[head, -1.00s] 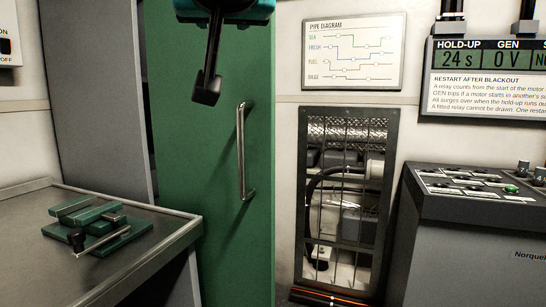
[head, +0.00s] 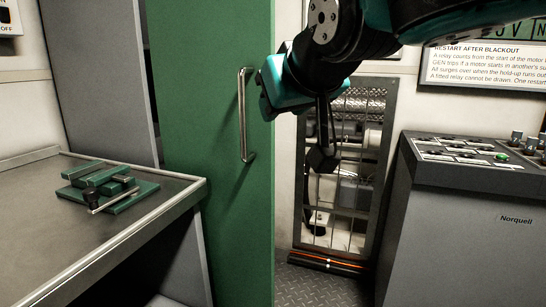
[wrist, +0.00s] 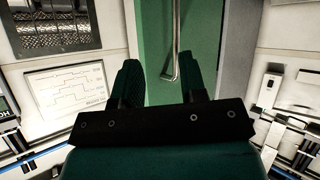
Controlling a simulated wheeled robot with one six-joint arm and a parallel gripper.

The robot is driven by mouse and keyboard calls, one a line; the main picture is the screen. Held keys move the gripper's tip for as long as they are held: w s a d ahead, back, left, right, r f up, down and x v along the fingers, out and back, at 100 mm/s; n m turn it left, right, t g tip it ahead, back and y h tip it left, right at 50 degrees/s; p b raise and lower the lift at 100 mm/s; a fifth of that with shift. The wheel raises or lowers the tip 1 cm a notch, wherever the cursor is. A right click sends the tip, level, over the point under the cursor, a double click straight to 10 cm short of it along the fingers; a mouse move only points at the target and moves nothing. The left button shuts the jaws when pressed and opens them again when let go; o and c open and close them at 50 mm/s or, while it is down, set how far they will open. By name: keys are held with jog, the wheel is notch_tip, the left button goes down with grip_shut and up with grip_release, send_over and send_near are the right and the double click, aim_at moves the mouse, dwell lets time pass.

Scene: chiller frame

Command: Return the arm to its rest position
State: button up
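My arm, teal and black, reaches in from the upper right of the head view. The metal handle (wrist: 176,50) shows beyond the fingers there. I cannot tell from the head view how far the fingertips are from the bars.
The green door (head: 205,190) with its upright handle (head: 243,115) stands left of the gripper. A grey bench (head: 130,240) carries a green clamp-like fixture (head: 108,186). A grey console (head: 460,200) stands right, and the barred opening (head: 345,235) is behind. Patterned floor lies between.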

jog(key=s+d+f+g, duration=0.4)
jog(key=d+f, duration=0.3)
jog(key=f, duration=0.2)
jog(key=s+d+f+n+g, duration=0.1)
jog(key=s+d+f+g, duration=0.3)
jog(key=s, duration=0.5)
jog(key=s+d+f+g, duration=0.3)
jog(key=s+f, duration=0.4)
jog(key=s, duration=0.1)
notch_tip(320, 180, up, 20)
jog(key=p, duration=1.9)
jog(key=shift+w+a+f, duration=0.15)
jog(key=shift+a+f, duration=0.1)
jog(key=shift+a, duration=0.05)
